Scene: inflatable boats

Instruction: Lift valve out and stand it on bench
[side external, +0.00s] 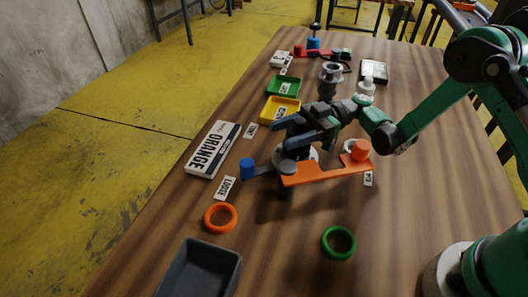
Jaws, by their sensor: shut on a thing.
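My gripper (290,134) is low over the middle of the bench (410,220), its dark blue fingers pointing left. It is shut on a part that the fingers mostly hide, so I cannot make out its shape. A pale round piece (312,153) shows just below the fingers. In front of it is an orange bar (326,174) with an orange cylinder (360,150), a grey disc (288,167) and a blue cylinder (247,169) on a dark link. Farther back stand a grey flanged piece (331,76) and a white stepped piece (366,86). I cannot tell which piece is the valve.
An orange ring (220,217), a green ring (338,242) and a dark tray (205,255) are in front. Yellow (277,116) and green trays (281,92) stand behind. The front right bench is clear.

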